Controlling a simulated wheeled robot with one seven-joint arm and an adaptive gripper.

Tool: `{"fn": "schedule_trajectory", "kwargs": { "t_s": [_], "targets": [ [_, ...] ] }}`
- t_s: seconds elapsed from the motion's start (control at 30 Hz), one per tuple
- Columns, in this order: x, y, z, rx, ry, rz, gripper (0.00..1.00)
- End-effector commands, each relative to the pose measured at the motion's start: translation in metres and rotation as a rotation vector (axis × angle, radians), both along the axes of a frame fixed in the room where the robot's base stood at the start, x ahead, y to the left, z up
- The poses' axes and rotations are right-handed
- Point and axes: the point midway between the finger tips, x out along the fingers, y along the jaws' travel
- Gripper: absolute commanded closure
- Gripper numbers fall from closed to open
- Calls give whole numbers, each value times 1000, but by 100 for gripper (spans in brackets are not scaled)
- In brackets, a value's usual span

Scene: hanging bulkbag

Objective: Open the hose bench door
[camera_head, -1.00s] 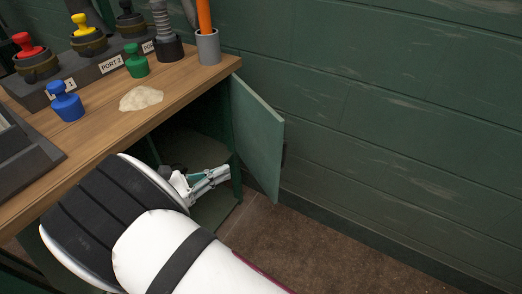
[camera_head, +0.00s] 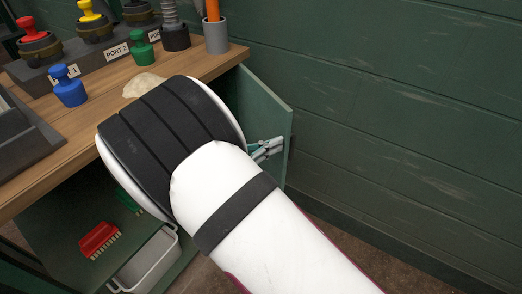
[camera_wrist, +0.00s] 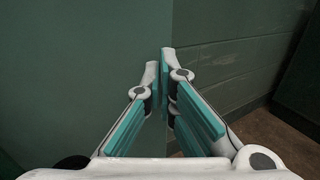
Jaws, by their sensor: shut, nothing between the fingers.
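The hose bench door (camera_head: 265,105) is a green panel that stands swung out at the right end of the bench, near the wall. Its face fills the left of the wrist view (camera_wrist: 80,65). My arm hides the middle of the bench front and part of the door.
Inside the bench are a red brush (camera_head: 99,238) and a grey bin (camera_head: 146,262). The green wall (camera_head: 400,110) stands close on the right.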

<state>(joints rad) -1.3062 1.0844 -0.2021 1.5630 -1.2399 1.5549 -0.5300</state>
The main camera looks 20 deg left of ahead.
Motion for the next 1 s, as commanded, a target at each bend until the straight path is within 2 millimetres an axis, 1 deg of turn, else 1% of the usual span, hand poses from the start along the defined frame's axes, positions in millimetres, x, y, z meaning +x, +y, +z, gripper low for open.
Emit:
{"fn": "schedule_trajectory", "kwargs": {
  "t_s": [0.43,0.57,0.67,0.77,1.0],
  "targets": [
    [3,-2,0,0,0,4,100],
    [9,-9,2,-3,1,27,100],
    [19,-18,2,-5,2,66,100],
    [34,-31,3,-7,3,122,100],
    [81,-58,1,-1,0,127,100]
  ]
}}
